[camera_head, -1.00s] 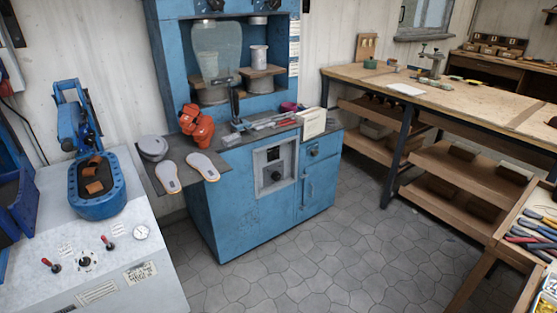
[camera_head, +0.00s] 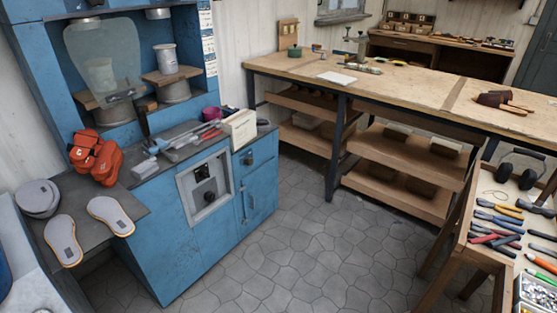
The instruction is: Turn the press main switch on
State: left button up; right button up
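A blue cabinet machine (camera_head: 160,240) stands at the left. Its front has a recessed grey panel (camera_head: 188,190) with a dark rotary knob (camera_head: 203,172) and a second round control (camera_head: 209,197) below it. Another dark knob (camera_head: 247,158) sits on the cabinet face to the right, above a door handle. I cannot tell from this view which control is the press main switch, or its position. Only a sliver of the pale machine (camera_head: 28,280) shows at the lower left edge; its levers and gauge are outside the picture. Neither of my grippers is in view.
A long wooden workbench (camera_head: 400,92) stands behind to the right. A tool table (camera_head: 470,254) with pliers stands at the right. The stone floor (camera_head: 300,255) between them is clear.

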aim_at(204, 175)
jog(key=z, duration=0.2)
jog(key=i, duration=1.4)
jog(key=u, duration=1.15)
jog(key=i, duration=0.7)
jog(key=u, duration=0.85)
